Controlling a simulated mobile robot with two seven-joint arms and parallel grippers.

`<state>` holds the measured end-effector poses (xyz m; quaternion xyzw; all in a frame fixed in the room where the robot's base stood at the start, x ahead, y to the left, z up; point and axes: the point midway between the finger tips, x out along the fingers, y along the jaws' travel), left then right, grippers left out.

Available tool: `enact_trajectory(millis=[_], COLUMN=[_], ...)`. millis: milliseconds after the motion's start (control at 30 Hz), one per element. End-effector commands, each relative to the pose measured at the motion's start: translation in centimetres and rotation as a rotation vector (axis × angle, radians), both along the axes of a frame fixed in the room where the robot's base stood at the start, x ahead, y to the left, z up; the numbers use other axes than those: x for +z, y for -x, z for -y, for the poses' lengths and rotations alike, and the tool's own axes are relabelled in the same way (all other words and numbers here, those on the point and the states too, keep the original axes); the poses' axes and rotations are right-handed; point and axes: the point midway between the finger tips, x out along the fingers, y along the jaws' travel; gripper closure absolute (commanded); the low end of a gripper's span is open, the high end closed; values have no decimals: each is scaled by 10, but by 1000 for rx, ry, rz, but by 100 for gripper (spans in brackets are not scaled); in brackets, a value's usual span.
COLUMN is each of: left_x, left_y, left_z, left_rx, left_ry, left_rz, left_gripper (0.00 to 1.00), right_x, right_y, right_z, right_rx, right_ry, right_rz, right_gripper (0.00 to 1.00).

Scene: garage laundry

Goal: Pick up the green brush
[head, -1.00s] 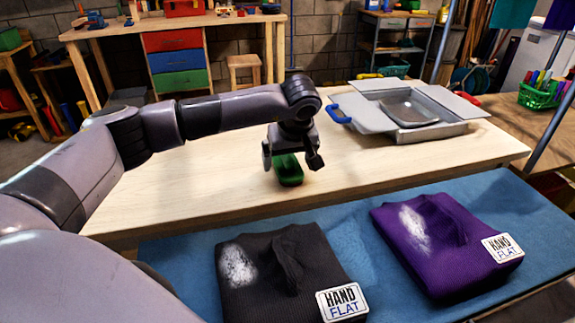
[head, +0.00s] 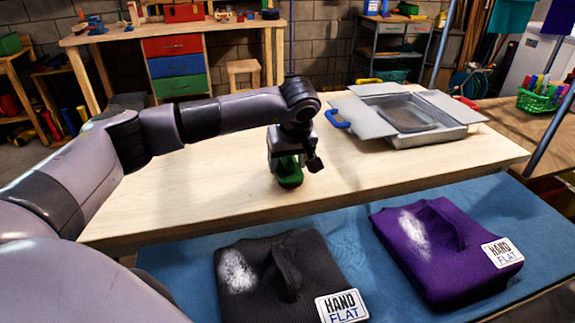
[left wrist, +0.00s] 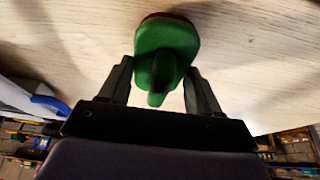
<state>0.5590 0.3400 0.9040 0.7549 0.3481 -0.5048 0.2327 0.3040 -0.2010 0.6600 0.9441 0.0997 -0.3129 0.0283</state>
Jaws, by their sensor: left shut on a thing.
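The green brush (head: 289,175) is on the light wooden table, below my left gripper (head: 290,163). In the left wrist view the brush (left wrist: 165,50) shows its green body and handle, with a thin dark red edge at its far end. My left gripper (left wrist: 161,88) is shut on the brush, one finger on each side of its green handle. The brush looks to be at the table surface; I cannot tell whether it is lifted. The fingers hide part of it in the head view. My right gripper is not in view.
A black folded garment (head: 255,285) and a purple one (head: 440,270) lie on the blue mat (head: 190,262) in front. The wooden table (head: 190,190) is clear around the brush.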

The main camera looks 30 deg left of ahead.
Motion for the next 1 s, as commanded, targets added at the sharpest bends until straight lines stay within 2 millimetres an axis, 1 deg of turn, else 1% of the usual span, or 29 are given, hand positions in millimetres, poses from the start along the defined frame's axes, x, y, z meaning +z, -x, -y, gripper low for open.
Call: enact_trajectory(millis=[167, 367, 400, 600, 700, 800, 900, 1000], left_x=[31, 81, 92, 139, 157, 171, 181, 186], left_y=[-1, -1, -1, 0, -1, -1, 0, 0], left_z=[0, 0, 0, 0, 0, 0, 0, 0], left_rx=[0, 1, 0, -1, 1, 0, 0, 1], left_ry=[1, 1, 1, 1, 0, 1, 1, 1], left_rz=[6, 7, 8, 6, 5, 4, 2, 1], left_gripper=[70, 70, 70, 70, 70, 70, 70, 70], right_x=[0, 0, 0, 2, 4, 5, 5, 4], right_y=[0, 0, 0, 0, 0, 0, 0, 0], right_z=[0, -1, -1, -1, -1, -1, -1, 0], right_rx=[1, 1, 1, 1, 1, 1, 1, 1], right_ry=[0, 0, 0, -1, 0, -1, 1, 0], right_rz=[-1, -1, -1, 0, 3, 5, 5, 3], right_gripper=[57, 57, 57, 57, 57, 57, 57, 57])
